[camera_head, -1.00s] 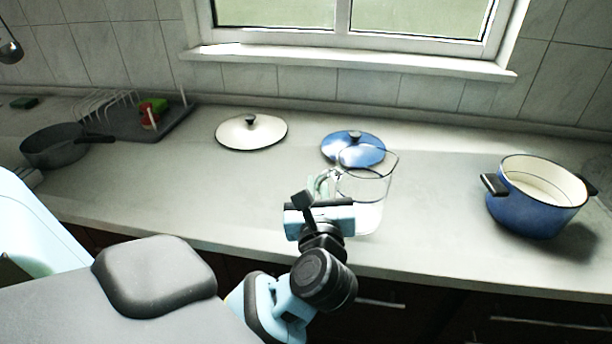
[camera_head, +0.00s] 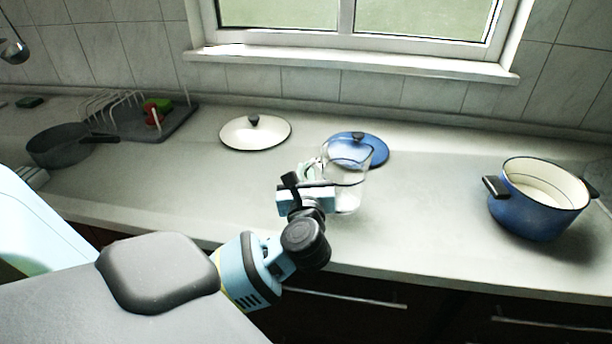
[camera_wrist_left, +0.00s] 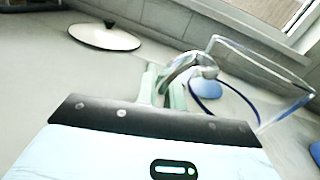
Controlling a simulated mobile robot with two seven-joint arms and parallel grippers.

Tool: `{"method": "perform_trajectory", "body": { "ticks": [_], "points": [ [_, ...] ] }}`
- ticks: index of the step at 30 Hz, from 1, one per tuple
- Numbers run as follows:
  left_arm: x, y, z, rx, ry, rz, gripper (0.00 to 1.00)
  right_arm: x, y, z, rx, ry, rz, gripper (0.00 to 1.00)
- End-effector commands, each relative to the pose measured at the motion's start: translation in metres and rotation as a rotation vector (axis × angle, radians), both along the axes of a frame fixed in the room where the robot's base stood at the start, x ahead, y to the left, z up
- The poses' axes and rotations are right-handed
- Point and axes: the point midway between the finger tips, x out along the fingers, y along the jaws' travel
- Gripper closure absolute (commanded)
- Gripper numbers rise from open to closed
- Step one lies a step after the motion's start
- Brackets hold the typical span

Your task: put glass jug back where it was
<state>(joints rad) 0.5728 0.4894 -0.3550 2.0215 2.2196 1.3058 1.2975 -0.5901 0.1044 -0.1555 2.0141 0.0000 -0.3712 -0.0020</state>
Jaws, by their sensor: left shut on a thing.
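The clear glass jug (camera_head: 346,176) is in front of the blue lid in the head view, partly overlapping it. My left gripper (camera_head: 313,178) is shut on the jug's handle, at the jug's left side. In the left wrist view the gripper fingers (camera_wrist_left: 163,88) close around the handle, and the jug's rim (camera_wrist_left: 262,72) shows to the right. The jug looks roughly upright. I cannot tell whether its base touches the counter. My right gripper is not in view.
A blue lid (camera_head: 374,146) lies just behind the jug, a white lid (camera_head: 255,131) to the back left. A blue pot (camera_head: 535,208) stands at right. A dark pan (camera_head: 58,146) and dish rack (camera_head: 165,122) are at left. The counter (camera_head: 430,200) between jug and pot is clear.

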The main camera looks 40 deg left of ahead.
Motion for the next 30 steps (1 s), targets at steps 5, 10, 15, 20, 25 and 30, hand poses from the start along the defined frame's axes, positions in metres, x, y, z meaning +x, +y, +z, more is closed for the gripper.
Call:
{"method": "perform_trajectory", "body": {
  "ticks": [5,10,15,20,25,30],
  "points": [
    [0.0,0.0001,-0.0051,0.001,-0.009,0.0,1.0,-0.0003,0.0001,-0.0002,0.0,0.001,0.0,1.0],
    [0.0001,-0.0001,-0.0049,0.0,-0.009,0.0,1.0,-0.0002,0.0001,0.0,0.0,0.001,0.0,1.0],
    [-0.0001,-0.0005,-0.0095,0.0,-0.007,0.0,1.0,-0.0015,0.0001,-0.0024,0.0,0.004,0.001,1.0],
    [-0.0002,-0.0005,-0.0101,0.0,-0.003,-0.001,0.72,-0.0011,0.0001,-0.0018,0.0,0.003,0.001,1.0],
    [-0.0002,-0.0004,-0.01,0.0,-0.003,-0.001,0.69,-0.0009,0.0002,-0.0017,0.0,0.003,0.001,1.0],
    [0.0,-0.0002,-0.0058,0.002,-0.005,0.0,0.69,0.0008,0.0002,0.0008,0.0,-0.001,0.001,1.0]
  ]
}}
